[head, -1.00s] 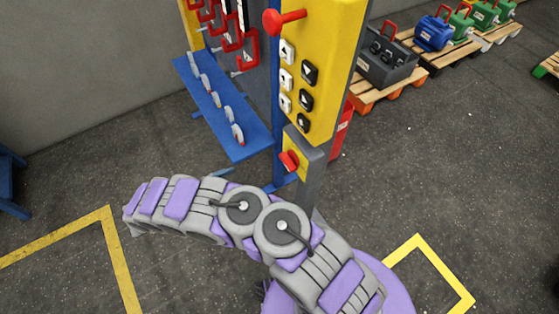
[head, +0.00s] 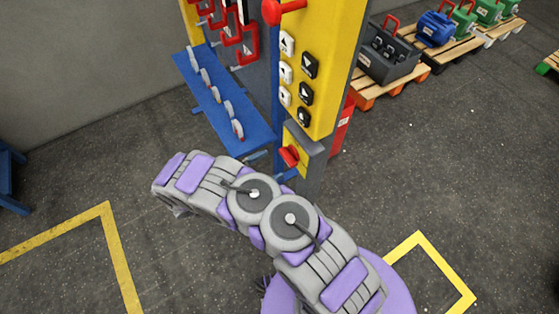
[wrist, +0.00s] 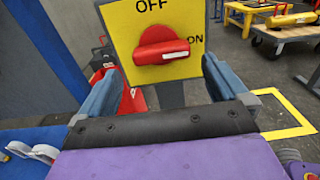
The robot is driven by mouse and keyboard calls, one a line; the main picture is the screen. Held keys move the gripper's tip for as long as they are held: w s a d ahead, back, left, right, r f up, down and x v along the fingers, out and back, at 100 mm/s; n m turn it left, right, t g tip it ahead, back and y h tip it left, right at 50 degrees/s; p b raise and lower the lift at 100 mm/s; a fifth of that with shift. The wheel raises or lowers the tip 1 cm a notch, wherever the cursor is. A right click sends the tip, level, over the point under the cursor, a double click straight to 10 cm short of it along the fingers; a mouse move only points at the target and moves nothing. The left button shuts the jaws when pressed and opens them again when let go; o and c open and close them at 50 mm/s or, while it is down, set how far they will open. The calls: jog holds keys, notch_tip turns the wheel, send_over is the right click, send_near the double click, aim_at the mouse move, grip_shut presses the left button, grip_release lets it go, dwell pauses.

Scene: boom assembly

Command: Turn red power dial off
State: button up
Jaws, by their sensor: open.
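The red power dial (wrist: 162,46) is mounted on a yellow plate (wrist: 122,32) marked OFF at the top and ON at the right. Its grip bar lies roughly level, with the white mark at the right, toward ON. It also shows in the head view (head: 289,156), low on the post. My gripper (wrist: 161,72) is open and empty in the wrist view, with one blue-grey finger on each side below the dial. The dial is centred ahead of the gap, and the fingers look apart from it.
Above the dial, a yellow control panel (head: 330,70) carries white and black arrow buttons and a red knob (head: 283,10). A blue shelf (head: 222,108) with several upright pieces stands to the left. Pallets with a toolbox (head: 388,55) lie behind.

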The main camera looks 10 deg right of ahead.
aim_at(284, 158)
jog(key=x, duration=0.5)
jog(key=shift+w+d+b, duration=0.1)
jog(key=shift+b, duration=0.2)
jog(key=shift+c, duration=0.4)
jog(key=shift+r, duration=0.1)
jog(key=c, duration=0.7)
